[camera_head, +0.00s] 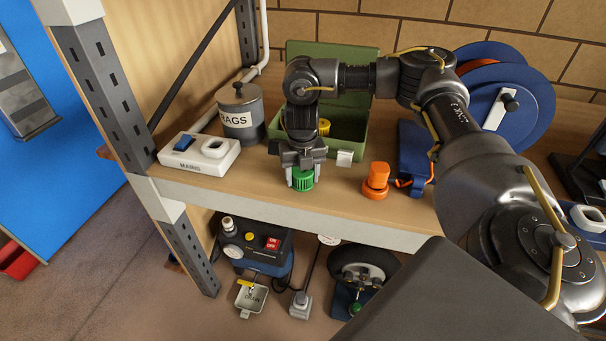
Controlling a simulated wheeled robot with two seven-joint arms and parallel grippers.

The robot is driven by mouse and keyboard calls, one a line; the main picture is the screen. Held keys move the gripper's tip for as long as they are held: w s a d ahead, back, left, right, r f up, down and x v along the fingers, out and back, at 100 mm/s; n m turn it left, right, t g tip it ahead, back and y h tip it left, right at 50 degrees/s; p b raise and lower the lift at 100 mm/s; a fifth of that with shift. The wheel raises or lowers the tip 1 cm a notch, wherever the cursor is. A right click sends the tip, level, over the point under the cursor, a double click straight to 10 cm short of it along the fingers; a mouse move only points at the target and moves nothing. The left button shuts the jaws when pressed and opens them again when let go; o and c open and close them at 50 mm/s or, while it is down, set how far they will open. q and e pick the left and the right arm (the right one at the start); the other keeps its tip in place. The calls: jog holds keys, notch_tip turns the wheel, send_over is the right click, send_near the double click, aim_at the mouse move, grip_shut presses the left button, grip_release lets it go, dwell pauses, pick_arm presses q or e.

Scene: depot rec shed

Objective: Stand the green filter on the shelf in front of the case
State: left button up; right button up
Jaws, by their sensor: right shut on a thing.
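The green filter (303,182) is a small ribbed green cylinder, upright between the fingers of my right gripper (302,179). The gripper points down and is shut on it. The filter is over the front part of the wooden shelf (235,185), in front of the case; I cannot tell whether its base touches the shelf. The green case (350,125) stands open behind it, lid raised at the back, with a yellow item (323,126) inside. My right arm hides part of the case. My left gripper is not in view.
An orange plug-like piece (376,181) stands right of the filter. A white switch box (198,154) and a grey RAGS tin (240,112) are left. A blue cable reel (515,95) is at the right. A shelf upright (100,90) stands left.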

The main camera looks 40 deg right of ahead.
jog(key=o, duration=1.7)
notch_tip(320, 180, up, 12)
jog(key=shift+r, duration=0.15)
jog(key=shift+p, duration=0.3)
